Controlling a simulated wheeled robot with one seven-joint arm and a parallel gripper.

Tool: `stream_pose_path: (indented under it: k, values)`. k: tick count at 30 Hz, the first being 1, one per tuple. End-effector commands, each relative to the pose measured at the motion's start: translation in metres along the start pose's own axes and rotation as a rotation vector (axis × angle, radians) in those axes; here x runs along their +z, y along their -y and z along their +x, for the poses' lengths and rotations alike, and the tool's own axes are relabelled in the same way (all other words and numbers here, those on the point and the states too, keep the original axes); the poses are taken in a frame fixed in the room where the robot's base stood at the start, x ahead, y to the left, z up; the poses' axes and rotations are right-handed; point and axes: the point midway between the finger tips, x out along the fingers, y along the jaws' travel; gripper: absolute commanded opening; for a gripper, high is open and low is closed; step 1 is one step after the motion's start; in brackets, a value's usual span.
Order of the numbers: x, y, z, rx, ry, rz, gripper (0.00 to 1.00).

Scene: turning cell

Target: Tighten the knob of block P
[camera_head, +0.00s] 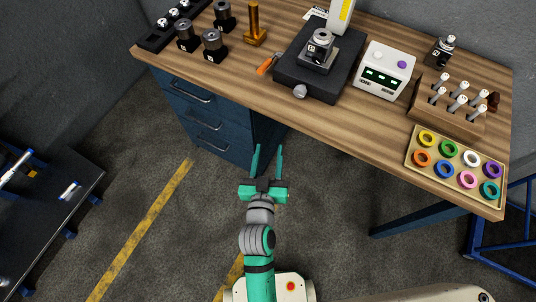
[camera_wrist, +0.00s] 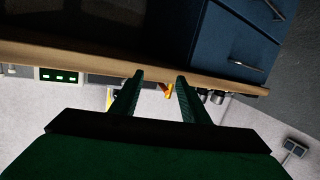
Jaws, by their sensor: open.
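Several black blocks carry round grey knobs, and their letters are too small to read, so I cannot tell which is block P. One block (camera_head: 318,50) sits on the dark plate (camera_head: 290,73) mid-bench. Others form a group at the back left: a left block (camera_head: 187,40), a front block (camera_head: 213,48) and a back block (camera_head: 224,18). Another block (camera_head: 440,50) stands at the back right. My gripper (camera_head: 267,150) is open and empty, in front of the bench and apart from every block. In the wrist view, my gripper's fingers (camera_wrist: 160,76) show against the bench edge.
The wooden bench (camera_head: 345,128) has blue drawers (camera_head: 205,115) beneath. An orange-handled tool (camera_head: 266,66) lies left of the plate. A white display box (camera_head: 384,70), a wooden rack (camera_head: 447,107) and a tray of coloured rings (camera_head: 413,155) stand right. A low dark cart (camera_head: 60,215) is far left.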

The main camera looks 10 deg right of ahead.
Motion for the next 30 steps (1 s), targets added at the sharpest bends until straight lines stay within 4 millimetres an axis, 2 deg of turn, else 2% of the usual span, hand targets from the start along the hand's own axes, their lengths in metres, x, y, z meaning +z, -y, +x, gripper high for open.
stream_pose_path:
  k: [20,30]
  values:
    - [0.005,0.001,-0.006,-0.008,0.006,0.002,0.42]
    - [0.024,0.005,-0.01,0.047,0.071,0.037,0.42]
